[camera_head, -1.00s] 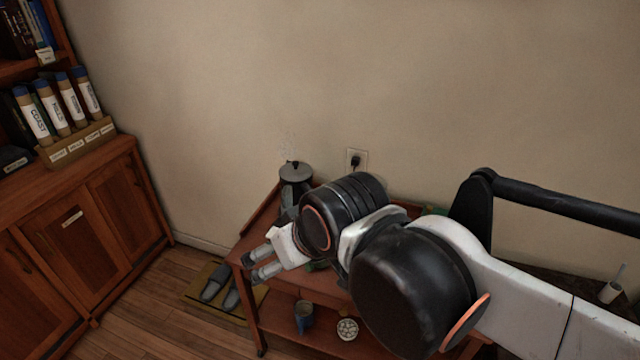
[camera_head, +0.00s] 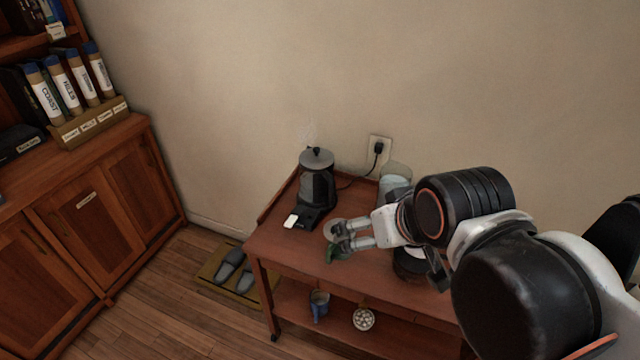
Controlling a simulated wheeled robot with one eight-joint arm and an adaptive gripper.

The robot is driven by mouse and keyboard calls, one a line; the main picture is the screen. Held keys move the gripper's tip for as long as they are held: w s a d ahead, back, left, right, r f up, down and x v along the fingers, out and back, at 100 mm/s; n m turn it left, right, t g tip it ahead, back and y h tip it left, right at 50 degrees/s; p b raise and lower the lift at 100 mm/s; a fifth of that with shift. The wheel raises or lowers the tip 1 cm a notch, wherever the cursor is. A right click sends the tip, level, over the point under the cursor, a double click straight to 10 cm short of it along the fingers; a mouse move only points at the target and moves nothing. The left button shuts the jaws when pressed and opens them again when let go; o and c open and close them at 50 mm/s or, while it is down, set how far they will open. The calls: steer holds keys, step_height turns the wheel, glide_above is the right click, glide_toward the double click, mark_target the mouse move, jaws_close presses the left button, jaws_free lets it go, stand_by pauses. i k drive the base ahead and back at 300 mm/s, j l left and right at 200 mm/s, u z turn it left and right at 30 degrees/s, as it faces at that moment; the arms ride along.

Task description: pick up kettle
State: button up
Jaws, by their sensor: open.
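The kettle (camera_head: 317,180) is dark grey and black with a lighter lid and a knob on top. It stands upright near the back left of the wooden cart's top (camera_head: 285,246), on a black base with a white patch at its front. Faint steam shows above it. My gripper (camera_head: 343,236) is open, to the right of the kettle and nearer the camera, apart from it. Its fingers point left, over a pale round dish and a green cloth-like item. My arm hides part of the cart's right side.
A pale canister (camera_head: 396,175) stands behind my wrist. A cord runs to the wall outlet (camera_head: 379,148). A blue mug (camera_head: 319,305) and a round white-patterned item (camera_head: 363,319) sit on the lower shelf. Slippers (camera_head: 232,266) lie on a mat. A wooden cabinet (camera_head: 92,230) stands left.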

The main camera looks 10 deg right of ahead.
mark_target(317, 188)
steer(key=k+l+u, duration=0.1)
steer(key=k+l, duration=0.15)
steer(key=k, duration=0.2)
steer(key=k+l+u, duration=0.1)
steer(key=k, duration=0.35)
steer(key=k+l+u, duration=0.1)
steer(key=k+l, duration=0.2)
steer(key=k, duration=0.15)
steer(key=i+j+z, duration=0.1)
steer(key=i+j, duration=0.2)
steer(key=i, duration=0.25)
steer(key=i+j+z, duration=0.15)
steer(key=i+j, duration=0.2)
steer(key=i, duration=0.15)
steer(key=i+j+z, duration=0.1)
steer(key=i+j, duration=0.3)
steer(key=i, duration=0.15)
steer(key=i+j, duration=0.1)
steer(key=j, duration=0.15)
steer(key=i+j, duration=0.1)
steer(key=j, duration=0.15)
